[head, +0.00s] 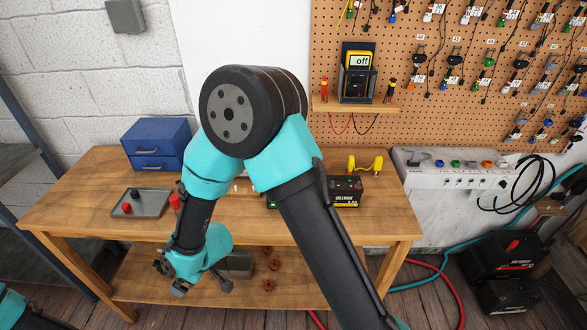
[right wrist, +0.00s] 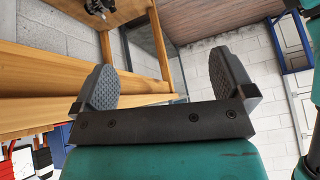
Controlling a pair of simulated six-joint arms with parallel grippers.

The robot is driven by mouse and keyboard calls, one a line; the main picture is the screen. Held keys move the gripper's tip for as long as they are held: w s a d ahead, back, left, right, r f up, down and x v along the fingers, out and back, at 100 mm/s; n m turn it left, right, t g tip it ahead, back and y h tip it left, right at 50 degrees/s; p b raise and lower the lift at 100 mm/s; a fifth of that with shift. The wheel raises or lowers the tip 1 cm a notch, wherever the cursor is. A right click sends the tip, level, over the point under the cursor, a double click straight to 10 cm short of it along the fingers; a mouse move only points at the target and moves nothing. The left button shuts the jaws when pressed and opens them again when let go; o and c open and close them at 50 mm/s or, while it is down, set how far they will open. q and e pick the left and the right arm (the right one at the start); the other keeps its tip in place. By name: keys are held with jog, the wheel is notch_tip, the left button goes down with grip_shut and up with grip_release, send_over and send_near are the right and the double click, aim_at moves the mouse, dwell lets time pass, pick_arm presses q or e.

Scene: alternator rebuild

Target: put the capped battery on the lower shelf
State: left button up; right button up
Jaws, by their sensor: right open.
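A black battery with a yellow label (head: 346,191) stands on the workbench top, right of my right arm. Another battery-like item with a green edge (head: 271,203) is mostly hidden behind that arm. I cannot tell which is capped. The lower shelf (head: 140,279) runs under the bench top. My right gripper (head: 202,289) is low at the front of this shelf, in front of the bench. In the right wrist view my right gripper (right wrist: 165,85) has its fingers wide apart with nothing between them. Only a piece of my left arm shows at the lower left; its gripper is out of view.
The shelf holds a grey block (head: 238,264) and several copper-brown rings (head: 273,265). On the bench top are a grey tray (head: 150,204) with red and black pieces, a blue drawer box (head: 157,144) and a yellow tool (head: 365,165). Dark batteries (head: 500,262) stand at right.

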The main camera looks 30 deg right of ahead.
jog(key=w+a+r, duration=0.3)
jog(key=w+r, duration=0.6)
jog(key=r, duration=0.1)
jog(key=w+d+r+m+h, duration=0.1)
jog(key=w+d+r+m, duration=0.15)
jog(key=w+d, duration=0.3)
jog(key=w+d+r+m, duration=0.1)
jog(key=w+d+r, duration=0.3)
jog(key=d, duration=0.2)
jog(key=d+r+m+g+h, duration=0.1)
jog(key=d+r+m, duration=0.2)
jog(key=d, duration=0.9)
jog(key=d+r+m+g+h, duration=0.1)
jog(key=d+r+m, duration=0.3)
jog(key=d, duration=0.8)
jog(key=d+r+m+g+h, duration=0.1)
jog(key=d+m, duration=0.4)
jog(key=d, duration=0.8)
notch_tip(320, 180, up, 3)
jog(key=shift+s+f+g+h, duration=0.2)
jog(key=shift+g+h, duration=0.1)
jog(key=shift+g, duration=0.6)
jog(key=shift+f, duration=0.1)
jog(key=f, duration=0.8)
jog(key=s+f, duration=0.1)
jog(key=f, duration=0.3)
jog(key=shift+a, duration=0.35)
jog(key=shift+f, duration=0.1)
